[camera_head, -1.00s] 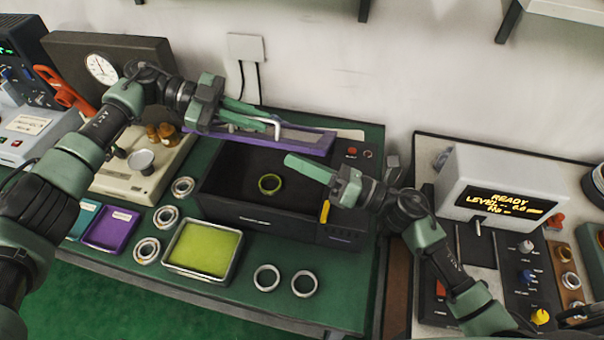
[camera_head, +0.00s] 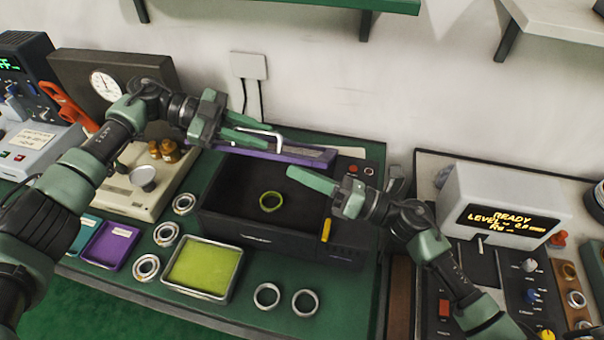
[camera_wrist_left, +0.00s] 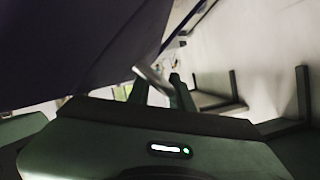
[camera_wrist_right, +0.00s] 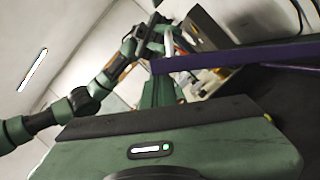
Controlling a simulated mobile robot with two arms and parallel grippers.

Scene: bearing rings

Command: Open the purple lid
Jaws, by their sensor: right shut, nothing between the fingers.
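The purple lid (camera_head: 300,155) stands raised along the back edge of the black box (camera_head: 240,226), so the box is open. It shows as a purple strip in the right wrist view (camera_wrist_right: 235,57), and a dark panel, likely the lid, fills the upper left of the left wrist view. My left gripper (camera_head: 262,132) is at the lid, its fingers apart, with the silver handle (camera_head: 276,137) between or beside them; firm contact cannot be told. My right gripper (camera_head: 291,172) is shut and empty above the box's right side.
A tray with a yellow-green pad (camera_head: 203,267) and several metal rings (camera_head: 305,302) lie in front and left of the box. A beige device (camera_head: 140,180) stands left, a READY display unit (camera_head: 510,220) right. The wall is close behind.

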